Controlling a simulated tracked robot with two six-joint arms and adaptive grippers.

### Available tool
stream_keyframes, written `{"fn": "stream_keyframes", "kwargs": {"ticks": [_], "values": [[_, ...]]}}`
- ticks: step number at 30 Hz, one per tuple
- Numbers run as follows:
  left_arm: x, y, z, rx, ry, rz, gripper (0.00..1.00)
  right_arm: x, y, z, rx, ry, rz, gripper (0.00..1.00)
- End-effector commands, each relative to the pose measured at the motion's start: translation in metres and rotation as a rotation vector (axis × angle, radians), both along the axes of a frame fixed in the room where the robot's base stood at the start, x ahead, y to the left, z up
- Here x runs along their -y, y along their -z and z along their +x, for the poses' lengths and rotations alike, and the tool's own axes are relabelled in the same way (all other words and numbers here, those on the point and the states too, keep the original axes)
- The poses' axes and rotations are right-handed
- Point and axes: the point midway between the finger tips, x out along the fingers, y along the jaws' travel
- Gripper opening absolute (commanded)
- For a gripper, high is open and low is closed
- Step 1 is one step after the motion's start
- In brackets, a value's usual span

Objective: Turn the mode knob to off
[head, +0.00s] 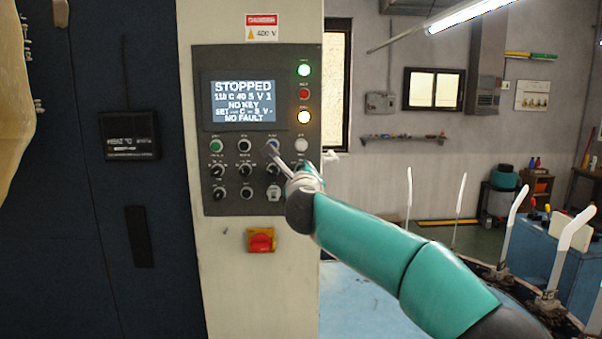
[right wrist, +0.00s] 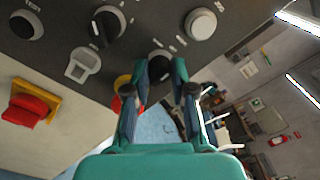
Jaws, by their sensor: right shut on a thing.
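The control panel (head: 232,180) on the cream cabinet front carries rows of buttons and black knobs under a display. The display (head: 239,102) reads STOPPED, NO KEY and NO FAULT. My right gripper (head: 272,152) reaches the panel's right part from the right and covers some controls. In the right wrist view its two fingers are closed around a black knob (right wrist: 159,67), one on each side. The knob's label and pointer are too small or hidden to read, so I cannot tell its setting or confirm it is the mode knob. My left gripper is not in view.
A red switch on a yellow plate (head: 261,241) sits below the panel. Another black knob (right wrist: 106,27), a pale round control (right wrist: 200,24) and a light key-like part (right wrist: 83,65) are close to my right gripper.

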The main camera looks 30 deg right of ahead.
Motion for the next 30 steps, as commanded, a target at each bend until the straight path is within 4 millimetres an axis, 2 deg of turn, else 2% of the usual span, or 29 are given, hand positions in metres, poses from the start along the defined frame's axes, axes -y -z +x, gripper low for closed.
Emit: {"fn": "stream_keyframes", "kwargs": {"ticks": [6,7,11,23,30], "values": [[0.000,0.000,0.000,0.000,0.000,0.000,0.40,-0.003,0.000,0.001,0.001,-0.008,-0.001,0.00],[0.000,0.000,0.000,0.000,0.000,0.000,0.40,-0.003,0.000,0.001,0.001,-0.008,-0.001,0.28],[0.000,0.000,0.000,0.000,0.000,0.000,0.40,-0.002,0.000,0.001,0.001,-0.006,0.000,0.49],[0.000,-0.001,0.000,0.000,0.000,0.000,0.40,-0.002,0.000,-0.003,0.000,-0.002,0.001,0.50],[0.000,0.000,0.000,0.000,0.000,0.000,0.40,-0.016,0.000,-0.025,0.001,-0.004,0.002,0.50]]}}
